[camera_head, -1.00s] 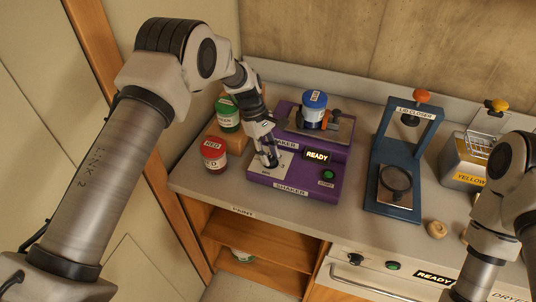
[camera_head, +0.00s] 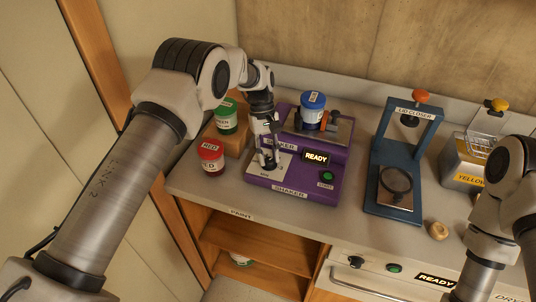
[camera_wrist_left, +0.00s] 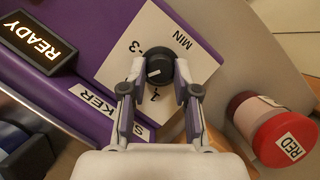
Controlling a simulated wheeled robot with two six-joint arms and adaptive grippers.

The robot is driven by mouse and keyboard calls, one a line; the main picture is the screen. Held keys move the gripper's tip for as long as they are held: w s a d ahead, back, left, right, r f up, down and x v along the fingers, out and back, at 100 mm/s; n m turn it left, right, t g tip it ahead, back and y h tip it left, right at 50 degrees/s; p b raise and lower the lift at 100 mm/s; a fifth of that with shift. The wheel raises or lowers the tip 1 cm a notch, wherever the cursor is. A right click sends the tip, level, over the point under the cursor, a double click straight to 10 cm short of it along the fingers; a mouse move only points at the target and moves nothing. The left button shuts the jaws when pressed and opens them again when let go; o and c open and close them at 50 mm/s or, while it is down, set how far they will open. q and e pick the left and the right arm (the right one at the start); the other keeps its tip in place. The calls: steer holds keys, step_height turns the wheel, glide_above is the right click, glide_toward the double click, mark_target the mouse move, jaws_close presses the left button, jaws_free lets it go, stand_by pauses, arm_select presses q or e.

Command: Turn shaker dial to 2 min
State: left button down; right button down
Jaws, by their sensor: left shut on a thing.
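The purple shaker (camera_head: 302,178) stands on the counter and its display reads READY. Its black dial (camera_wrist_left: 159,67) sits on a white plate (camera_wrist_left: 112,67) marked MIN, with 3 and 1 visible; the 2 is not legible. The dial's white pointer line faces left in the left wrist view, between the 3 and the 1. My left gripper (camera_head: 268,162) reaches down over the plate, its fingers shut on the dial from both sides; it also shows in the left wrist view (camera_wrist_left: 158,80). My right gripper is out of view.
A red can (camera_head: 211,158) stands just left of the shaker, with a green can (camera_head: 226,118) behind it on a wooden block. A blue can (camera_head: 312,108) sits on the shaker's top. The blue lid closer (camera_head: 393,207) stands to the right.

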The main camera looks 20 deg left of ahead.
arm_select(q)
steer(key=shift+s+f, duration=0.2)
steer(key=shift+f, duration=0.1)
steer(key=c, duration=0.9)
jaws_free()
steer(key=shift+o, duration=0.2)
steer(key=shift+w+r, duration=0.1)
steer(key=v, duration=1.2)
